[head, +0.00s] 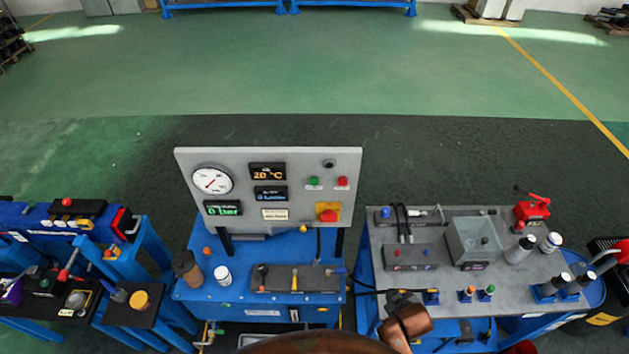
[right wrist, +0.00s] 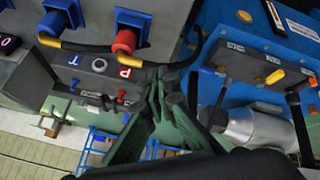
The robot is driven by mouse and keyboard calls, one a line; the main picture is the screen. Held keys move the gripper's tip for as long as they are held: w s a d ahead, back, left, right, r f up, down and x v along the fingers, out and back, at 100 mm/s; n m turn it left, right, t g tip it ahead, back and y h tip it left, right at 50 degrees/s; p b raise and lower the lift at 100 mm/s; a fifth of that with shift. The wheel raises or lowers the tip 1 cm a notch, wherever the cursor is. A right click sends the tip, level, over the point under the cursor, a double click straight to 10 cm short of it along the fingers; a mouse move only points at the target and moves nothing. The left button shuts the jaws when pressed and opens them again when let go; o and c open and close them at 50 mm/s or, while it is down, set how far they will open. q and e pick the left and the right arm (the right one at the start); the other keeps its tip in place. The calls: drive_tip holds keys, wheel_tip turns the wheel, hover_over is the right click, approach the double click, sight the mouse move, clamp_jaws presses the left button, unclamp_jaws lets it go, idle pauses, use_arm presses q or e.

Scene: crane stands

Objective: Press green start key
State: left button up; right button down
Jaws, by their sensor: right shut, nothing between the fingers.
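The green start key (head: 314,182) is a small green button on the upright grey panel (head: 190,165), left of a red button (head: 342,182). The label text by the buttons is too small to read. The green key does not show in the right wrist view. My right gripper (right wrist: 160,78) has dark fingers that come together at the tips, with nothing between them. In that view the tips are beside a grey block marked T and P (right wrist: 95,65). In the head view my copper-coloured right arm rises at the bottom, below the panel. My left gripper is not in view.
The panel also bears a round gauge (head: 212,181), displays and a red knob on yellow (head: 328,214).

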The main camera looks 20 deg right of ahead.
drive_tip(key=w+r+n+t, duration=0.6)
drive_tip(key=w+r, duration=0.4)
drive_tip(key=w, duration=0.2)
drive_tip(key=n+t+y, duration=0.5)
drive_tip(key=n+t, duration=0.1)
drive_tip(key=n, duration=0.6)
approach(314, 181)
drive_tip(key=s+d+f, duration=0.2)
drive_tip(key=d+f, duration=0.3)
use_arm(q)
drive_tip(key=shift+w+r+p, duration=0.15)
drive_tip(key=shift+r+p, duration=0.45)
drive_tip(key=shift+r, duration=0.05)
use_arm(e)
drive_tip(key=a+r+n+y, duration=0.4)
drive_tip(key=a+n+y, duration=0.2)
drive_tip(key=a+n, duration=0.3)
drive_tip(key=shift+s+a+y, duration=0.25)
drive_tip(key=shift+s+y, duration=0.1)
drive_tip(key=shift+y, duration=0.05)
drive_tip(key=shift+r, duration=0.1)
use_arm(q)
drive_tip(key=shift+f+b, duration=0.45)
drive_tip(key=shift+b, duration=0.05)
use_arm(e)
drive_tip(key=w+d, duration=0.2)
drive_tip(key=w, duration=0.6)
drive_tip(key=shift+w+d, duration=0.25)
drive_tip(key=shift+d, duration=0.05)
